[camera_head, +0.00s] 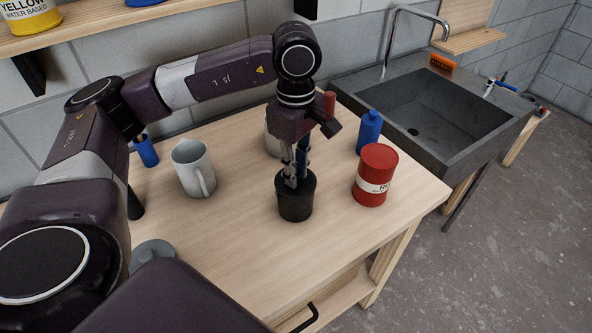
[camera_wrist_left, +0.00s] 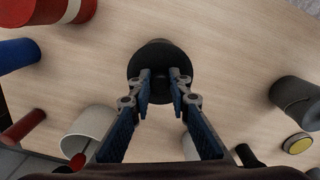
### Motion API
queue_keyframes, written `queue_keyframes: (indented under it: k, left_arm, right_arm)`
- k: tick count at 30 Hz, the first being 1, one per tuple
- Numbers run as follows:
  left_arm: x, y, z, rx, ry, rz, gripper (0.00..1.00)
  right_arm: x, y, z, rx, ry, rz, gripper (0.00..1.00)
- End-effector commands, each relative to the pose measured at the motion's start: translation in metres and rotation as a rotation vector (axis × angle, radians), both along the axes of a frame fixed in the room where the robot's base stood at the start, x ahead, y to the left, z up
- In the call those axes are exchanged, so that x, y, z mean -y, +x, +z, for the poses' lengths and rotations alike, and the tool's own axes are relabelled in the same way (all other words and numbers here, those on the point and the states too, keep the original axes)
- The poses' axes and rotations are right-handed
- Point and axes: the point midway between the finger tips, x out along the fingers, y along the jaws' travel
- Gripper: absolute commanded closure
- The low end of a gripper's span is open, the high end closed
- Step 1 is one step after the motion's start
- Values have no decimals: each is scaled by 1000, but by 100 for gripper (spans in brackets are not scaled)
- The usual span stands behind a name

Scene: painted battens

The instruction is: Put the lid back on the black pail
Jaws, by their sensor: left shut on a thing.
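The black pail (camera_head: 295,205) stands upright on the wooden bench, near the middle of the head view. My left gripper (camera_head: 292,180) points straight down at its top, with its fingers close together. In the left wrist view the fingertips (camera_wrist_left: 161,84) are shut at the middle of a round black top, which looks like the lid (camera_wrist_left: 152,57). The part they grip is mostly hidden between the fingers. The lid lies over the pail's mouth; I cannot tell whether it is fully seated. My right gripper is not in view.
A red can (camera_head: 375,175) and blue bottle (camera_head: 369,132) stand right of the pail. A white mug (camera_head: 193,168) stands left. A grey round object (camera_head: 153,252) is partly hidden by my arm. A sink (camera_head: 430,115) adjoins the bench. The bench front is clear.

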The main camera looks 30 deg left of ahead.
Motion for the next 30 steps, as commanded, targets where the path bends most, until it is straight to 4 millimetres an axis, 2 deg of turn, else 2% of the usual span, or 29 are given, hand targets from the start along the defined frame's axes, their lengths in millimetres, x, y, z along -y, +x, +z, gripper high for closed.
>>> queue_keyframes:
  k: [30]
  left_arm:
    - [0,0,-1,0,-1,0,100]
  right_arm:
    - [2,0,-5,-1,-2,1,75]
